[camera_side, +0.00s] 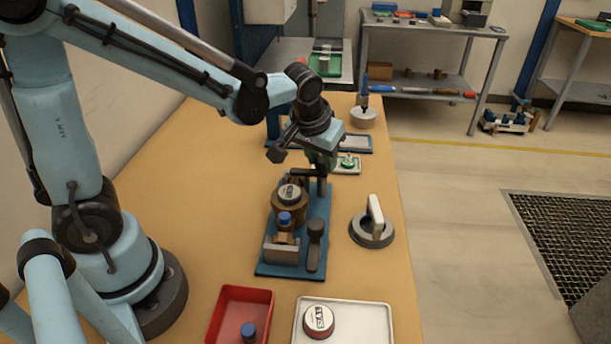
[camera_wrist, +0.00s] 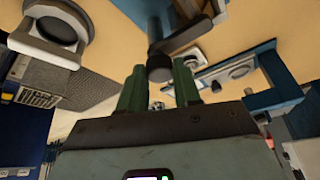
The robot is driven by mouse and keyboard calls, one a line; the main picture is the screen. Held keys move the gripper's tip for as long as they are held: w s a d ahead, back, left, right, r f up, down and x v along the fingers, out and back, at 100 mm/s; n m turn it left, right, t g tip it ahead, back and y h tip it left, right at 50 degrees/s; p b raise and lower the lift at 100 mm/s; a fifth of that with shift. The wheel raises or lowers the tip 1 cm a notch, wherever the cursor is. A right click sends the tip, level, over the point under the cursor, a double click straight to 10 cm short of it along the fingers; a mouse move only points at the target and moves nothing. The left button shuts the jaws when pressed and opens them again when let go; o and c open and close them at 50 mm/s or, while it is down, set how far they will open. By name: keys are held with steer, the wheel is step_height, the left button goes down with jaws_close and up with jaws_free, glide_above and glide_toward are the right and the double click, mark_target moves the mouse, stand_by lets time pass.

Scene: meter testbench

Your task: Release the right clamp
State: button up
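A blue fixture plate (camera_side: 265,268) on the bench holds a brass meter (camera_side: 289,205) with a white dial. A near clamp lever (camera_side: 316,243) with a dark knob is at the plate's near end. A far clamp lever (camera_side: 322,188) stands upright at its far end, just below my gripper (camera_side: 321,163). I cannot tell from the pictures which one is called right. In the wrist view my gripper (camera_wrist: 160,72) has its two green fingers apart. A dark round lever knob (camera_wrist: 158,69) shows in the gap between the fingertips; contact cannot be told.
A round grey base with a white handle (camera_side: 375,217) stands right of the plate. Near the front edge are a red tray (camera_side: 219,318) with a blue-capped part and a white tray (camera_side: 375,315) with a round dial. Smaller trays (camera_side: 347,171) lie behind the plate.

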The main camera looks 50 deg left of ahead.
steer(key=c, duration=0.5)
steer(key=shift+m, duration=0.3)
steer(key=m+h, duration=0.1)
steer(key=m, duration=0.2)
steer(key=shift+a+h, duration=0.15)
steer(key=shift+h, duration=0.15)
steer(key=m+h, duration=0.1)
steer(key=m, duration=0.3)
steer(key=shift+a, duration=0.15)
steer(key=m+h, duration=0.1)
steer(key=m, duration=0.1)
steer(key=m+h, duration=0.1)
steer(key=m, duration=0.2)
steer(key=shift+w+a+m+g, duration=0.1)
steer(key=shift+a+m+g, duration=0.05)
steer(key=shift+m+g, duration=0.2)
steer(key=m+g, duration=0.1)
steer(key=m, duration=0.1)
steer(key=m+h, duration=0.1)
steer(key=m, duration=0.1)
steer(key=shift+w+m+g, duration=0.15)
steer(key=shift+m+g, duration=0.1)
steer(key=shift+g, duration=0.1)
